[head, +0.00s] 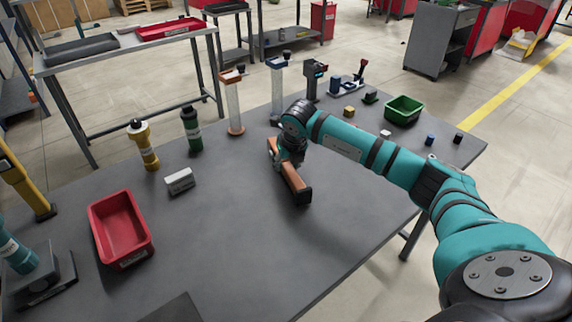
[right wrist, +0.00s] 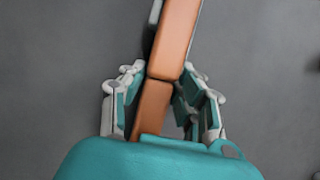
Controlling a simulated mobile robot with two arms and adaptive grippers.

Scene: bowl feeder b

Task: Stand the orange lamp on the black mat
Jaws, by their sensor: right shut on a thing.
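The orange lamp (head: 295,182) is a long orange bar with a dark side and a dark end, over the middle of the table. My right gripper (head: 287,166) is shut on it from above. In the right wrist view the lamp (right wrist: 178,38) runs between the two fingers of the gripper (right wrist: 162,90), with a joint between its two orange sections. I cannot tell whether the lamp touches the table. A dark flat patch, probably the black mat (head: 176,309), shows at the bottom edge of the head view, partly cut off. My left gripper is not in view.
A red bin (head: 102,216) and a white labelled block (head: 180,181) are on the left of the grey table (head: 235,240). Yellow (head: 144,145) and green (head: 191,130) bottles stand behind. A green bin (head: 403,110) is at the right back. The front middle is clear.

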